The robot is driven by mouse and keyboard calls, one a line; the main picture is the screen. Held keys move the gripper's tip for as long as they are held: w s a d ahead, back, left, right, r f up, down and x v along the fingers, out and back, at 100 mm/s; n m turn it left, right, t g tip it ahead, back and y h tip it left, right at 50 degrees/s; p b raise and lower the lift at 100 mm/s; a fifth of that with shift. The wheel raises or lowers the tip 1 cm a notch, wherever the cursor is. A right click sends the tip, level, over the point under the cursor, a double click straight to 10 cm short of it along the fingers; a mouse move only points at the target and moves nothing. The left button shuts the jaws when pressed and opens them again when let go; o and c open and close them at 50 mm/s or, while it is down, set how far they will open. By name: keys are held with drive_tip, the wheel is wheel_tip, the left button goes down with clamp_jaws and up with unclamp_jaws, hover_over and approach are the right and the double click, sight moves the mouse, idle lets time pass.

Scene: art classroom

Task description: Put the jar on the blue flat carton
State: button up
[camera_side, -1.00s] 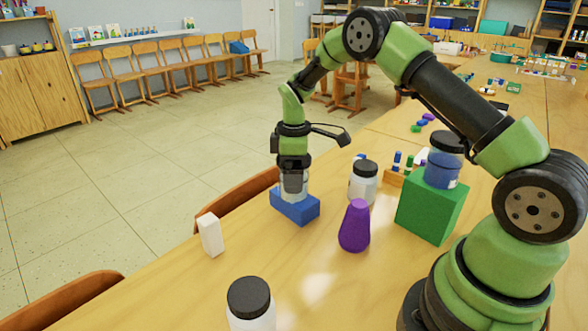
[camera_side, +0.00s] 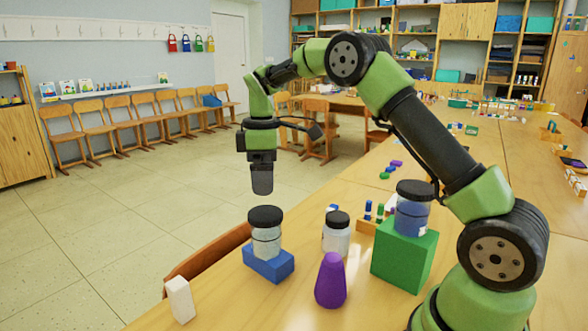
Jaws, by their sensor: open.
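A clear jar with a black lid (camera_side: 266,233) stands upright on the blue flat carton (camera_side: 268,265) near the table's left edge. My gripper (camera_side: 262,190) is above the jar, apart from its lid, and is open and empty. Its fingertips are small and dark in this view.
A white jar with a black lid (camera_side: 336,234) and a purple cone (camera_side: 330,282) stand to the right. A green box (camera_side: 404,258) bears a blue jar (camera_side: 412,212). A white block (camera_side: 180,299) stands at the front left. A wooden chair (camera_side: 207,258) is at the table edge.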

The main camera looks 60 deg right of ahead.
drive_tip(key=s+a+r+m+t+y, duration=0.1)
drive_tip(key=s+a+r+m+t, duration=0.25)
drive_tip(key=s+r, duration=0.35)
drive_tip(key=s+a+r+m+t, duration=0.2)
drive_tip(key=s+a+r+m, duration=0.3)
drive_tip(key=s, duration=0.5)
drive_tip(key=s+a+f+m+t+y, duration=0.1)
drive_tip(key=s+a+f+m, duration=0.1)
drive_tip(key=s, duration=0.5)
drive_tip(key=shift+s+m+t, duration=0.25)
drive_tip(key=shift+m+t, duration=0.1)
drive_tip(key=shift+m, duration=0.2)
